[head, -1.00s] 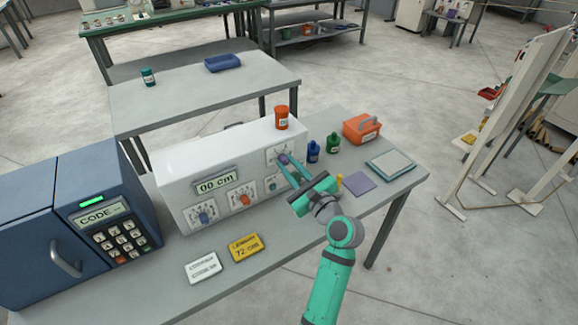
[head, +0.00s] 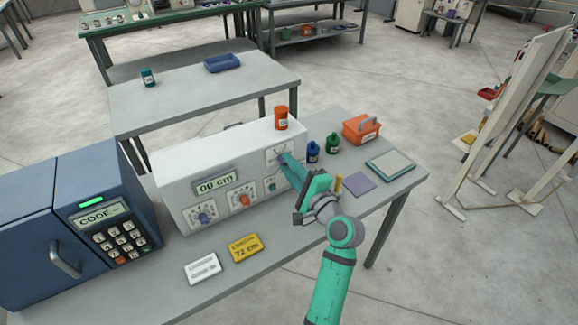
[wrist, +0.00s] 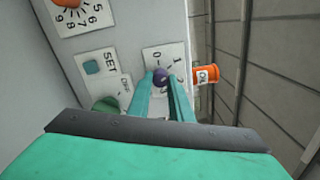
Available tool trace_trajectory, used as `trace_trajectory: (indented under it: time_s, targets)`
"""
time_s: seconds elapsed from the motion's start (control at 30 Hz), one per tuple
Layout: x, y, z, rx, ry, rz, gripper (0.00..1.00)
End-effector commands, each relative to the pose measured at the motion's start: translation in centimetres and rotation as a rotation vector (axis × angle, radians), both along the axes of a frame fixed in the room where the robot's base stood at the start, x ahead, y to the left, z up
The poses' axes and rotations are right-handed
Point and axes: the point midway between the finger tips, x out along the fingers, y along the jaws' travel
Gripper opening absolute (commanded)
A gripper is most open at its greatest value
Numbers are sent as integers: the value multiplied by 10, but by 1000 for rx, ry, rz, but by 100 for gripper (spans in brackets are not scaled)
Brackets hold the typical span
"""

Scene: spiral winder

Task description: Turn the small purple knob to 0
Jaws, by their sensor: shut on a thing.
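The small purple knob (wrist: 159,76) sits on a white dial plate at the right end of the white machine's front; the digits 0, 1 and 2 show around it in the wrist view. My gripper (head: 283,160) reaches to this plate, and its teal fingers in the wrist view (wrist: 161,78) are closed on the two sides of the knob. In the head view the fingers hide most of the knob. The knob's pointer is hidden, so its setting cannot be told. The white machine (head: 180,165) shows "00 cm" on its display (head: 214,185).
A blue knob (head: 203,217), an orange knob (head: 244,199) and a teal SET button (wrist: 91,67) are on the same panel. A green knob (wrist: 105,104) is close to my fingers.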

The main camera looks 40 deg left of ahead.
Motion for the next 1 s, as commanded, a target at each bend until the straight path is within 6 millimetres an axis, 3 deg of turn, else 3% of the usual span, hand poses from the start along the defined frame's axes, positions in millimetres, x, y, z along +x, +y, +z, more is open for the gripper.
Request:
trace_trajectory:
  time_s: [1.0]
  targets:
    - [-1,0,1,-355,-852,1,0]
